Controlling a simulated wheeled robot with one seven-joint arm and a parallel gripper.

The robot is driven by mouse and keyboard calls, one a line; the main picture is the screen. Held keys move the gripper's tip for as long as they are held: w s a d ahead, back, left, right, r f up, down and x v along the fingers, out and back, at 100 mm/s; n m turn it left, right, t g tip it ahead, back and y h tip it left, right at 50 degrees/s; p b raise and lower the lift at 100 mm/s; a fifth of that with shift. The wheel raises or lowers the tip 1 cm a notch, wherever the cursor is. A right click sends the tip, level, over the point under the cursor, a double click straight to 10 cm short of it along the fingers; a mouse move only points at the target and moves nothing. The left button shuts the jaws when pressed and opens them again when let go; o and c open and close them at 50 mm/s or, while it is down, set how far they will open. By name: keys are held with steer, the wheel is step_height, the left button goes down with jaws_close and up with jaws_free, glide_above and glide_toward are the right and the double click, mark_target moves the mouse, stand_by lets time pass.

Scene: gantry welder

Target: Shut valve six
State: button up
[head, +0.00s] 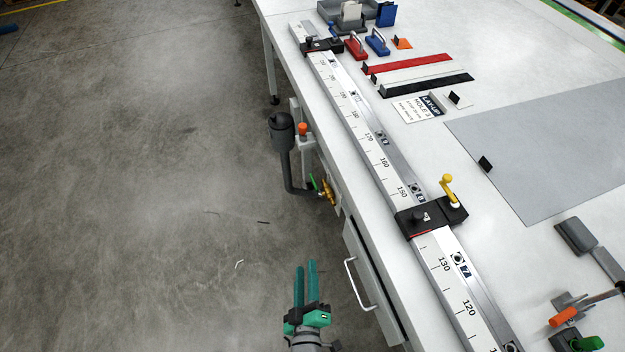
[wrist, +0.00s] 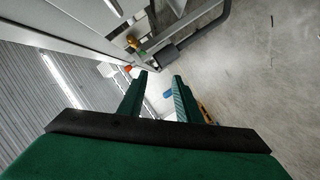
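A brass valve (head: 328,192) with a green lever (head: 314,183) sits on the side of the white bench, below the tabletop edge. The lever sticks out from the bench over the floor side. I cannot read a number on it. My gripper (head: 306,265) is below the valve in the head view, beside the bench over the floor, apart from it. Its teal fingers are apart and nothing is between them. In the wrist view my gripper (wrist: 160,75) also shows a gap between the fingers.
A dark pipe with a black cylinder (head: 282,127) and an orange knob (head: 302,130) stand by the bench above the valve. A drawer handle (head: 358,284) juts out right of my gripper. The bench top (head: 478,190) carries a ruled rail.

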steer(key=w+n, duration=0.4)
steer(key=w, duration=0.7)
steer(key=n+t+h, duration=0.1)
steer(key=n, duration=0.2)
glide_toward(313, 179)
steer(key=shift+n, duration=0.3)
steer(key=w, duration=0.3)
steer(key=w+f, duration=0.1)
steer(key=w, duration=0.6)
steer(key=shift+w+d+f, duration=0.15)
steer(key=shift+d+f, duration=0.05)
steer(key=shift+f, duration=0.15)
jaws_close()
